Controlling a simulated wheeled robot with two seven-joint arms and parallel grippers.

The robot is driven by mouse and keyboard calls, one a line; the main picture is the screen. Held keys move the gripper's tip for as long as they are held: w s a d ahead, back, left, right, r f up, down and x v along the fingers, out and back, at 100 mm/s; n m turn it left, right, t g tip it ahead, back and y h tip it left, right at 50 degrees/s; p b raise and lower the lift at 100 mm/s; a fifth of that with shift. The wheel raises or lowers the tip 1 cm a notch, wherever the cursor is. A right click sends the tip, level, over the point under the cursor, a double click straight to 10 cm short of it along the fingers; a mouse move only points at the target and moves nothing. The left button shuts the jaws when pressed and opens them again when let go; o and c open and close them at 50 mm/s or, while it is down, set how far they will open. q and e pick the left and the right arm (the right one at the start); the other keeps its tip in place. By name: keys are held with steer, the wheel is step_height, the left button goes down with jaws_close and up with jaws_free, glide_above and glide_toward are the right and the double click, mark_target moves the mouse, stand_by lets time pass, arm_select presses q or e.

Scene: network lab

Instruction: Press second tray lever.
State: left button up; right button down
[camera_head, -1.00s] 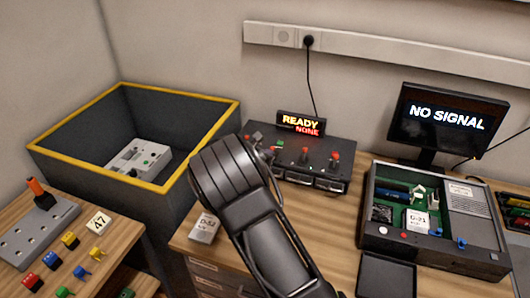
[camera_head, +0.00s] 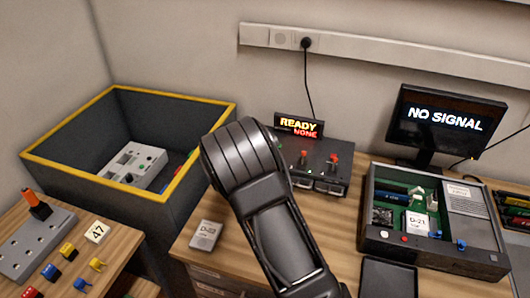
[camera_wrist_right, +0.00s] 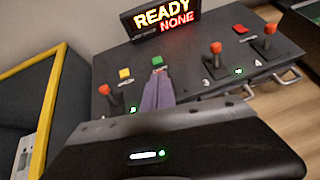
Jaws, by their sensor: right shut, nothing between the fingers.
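The black tray console (camera_head: 325,180) stands on the wooden desk, its left part hidden by my right arm in the head view. In the wrist view its top (camera_wrist_right: 190,68) carries a row of red-knobbed levers. The far-left lever (camera_wrist_right: 110,92) stands left of my right gripper (camera_wrist_right: 158,72). The third lever (camera_wrist_right: 216,52) and the far-right lever (camera_wrist_right: 268,32) stand to its right. My right gripper is shut and empty, its fingertips just in front of a green button (camera_wrist_right: 158,61). The second lever is not visible; the fingers cover its place. Contact cannot be told. My left gripper is not in view.
A sign (camera_head: 299,125) reading READY and NONE stands behind the console. A yellow-rimmed dark bin (camera_head: 165,190) is to the left. An open device (camera_head: 435,262) and a NO SIGNAL monitor (camera_head: 447,120) are right. A card (camera_head: 206,235) lies on the desk.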

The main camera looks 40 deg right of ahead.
steer(key=shift+w+d+r, duration=0.3)
steer(key=shift+w+d, duration=0.15)
steer(key=shift+d, duration=0.2)
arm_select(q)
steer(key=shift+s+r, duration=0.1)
arm_select(e)
steer(key=shift+r, duration=0.1)
arm_select(q)
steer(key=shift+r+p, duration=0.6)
steer(key=shift+p, duration=0.05)
arm_select(e)
steer(key=shift+r, duration=0.75)
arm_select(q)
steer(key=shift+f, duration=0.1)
